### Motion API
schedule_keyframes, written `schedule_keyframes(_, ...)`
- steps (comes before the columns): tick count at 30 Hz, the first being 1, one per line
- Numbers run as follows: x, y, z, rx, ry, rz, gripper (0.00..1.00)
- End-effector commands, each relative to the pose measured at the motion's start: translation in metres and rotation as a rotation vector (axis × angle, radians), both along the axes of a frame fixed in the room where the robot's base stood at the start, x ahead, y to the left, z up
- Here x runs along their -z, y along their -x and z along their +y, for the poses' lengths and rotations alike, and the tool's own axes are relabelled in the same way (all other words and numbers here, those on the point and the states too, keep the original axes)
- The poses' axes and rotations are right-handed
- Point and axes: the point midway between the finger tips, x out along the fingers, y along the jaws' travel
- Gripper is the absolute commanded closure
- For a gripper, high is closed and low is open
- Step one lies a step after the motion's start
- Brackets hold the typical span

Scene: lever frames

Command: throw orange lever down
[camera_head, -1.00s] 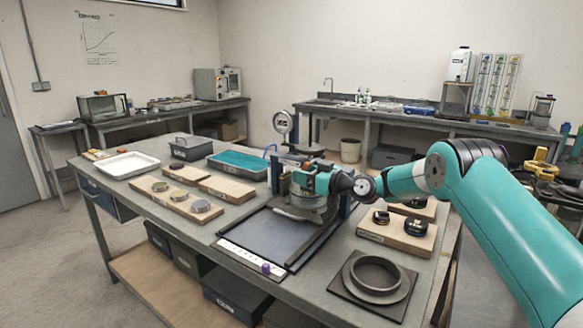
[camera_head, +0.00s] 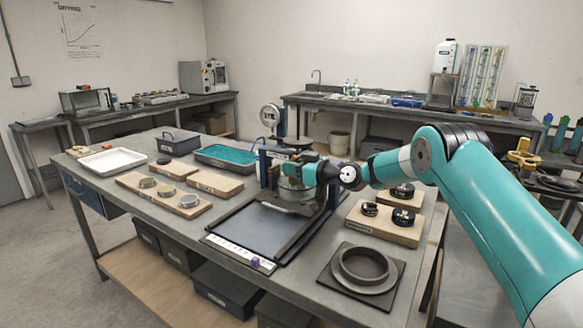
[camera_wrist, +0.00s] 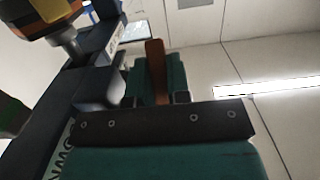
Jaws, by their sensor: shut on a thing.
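The orange lever (camera_wrist: 155,68) stands as a narrow orange-brown bar between the two fingers of my gripper (camera_wrist: 155,97) in the wrist view. My gripper is shut on it. Its lower end is hidden behind the gripper's dark crosspiece. In the head view my gripper (camera_head: 292,190) is at the blue-posted frame (camera_head: 262,165) at the back of the dark plate on the table, and the lever is hidden there by the gripper and wrist. A dark frame part with partly visible white lettering (camera_wrist: 62,150) runs along the left of the wrist view.
A wooden block with black knobs (camera_head: 385,225) and a dark ring on a plate (camera_head: 366,266) lie right of the frame. A teal tray (camera_head: 228,157) and a board with metal discs (camera_head: 165,194) lie left. A dial gauge (camera_head: 270,115) stands behind.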

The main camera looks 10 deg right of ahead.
Motion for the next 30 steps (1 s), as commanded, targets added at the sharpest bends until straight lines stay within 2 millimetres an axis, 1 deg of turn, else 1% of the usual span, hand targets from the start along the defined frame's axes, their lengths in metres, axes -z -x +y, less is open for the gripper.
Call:
schedule_keyframes(3,-0.003,0.001,-0.001,0.001,0.052,0.044,1.00)
schedule_keyframes(18,-0.003,0.007,-0.008,0.001,0.306,0.284,1.00)
schedule_keyframes(30,0.000,0.009,-0.010,0.001,0.390,0.364,1.00)
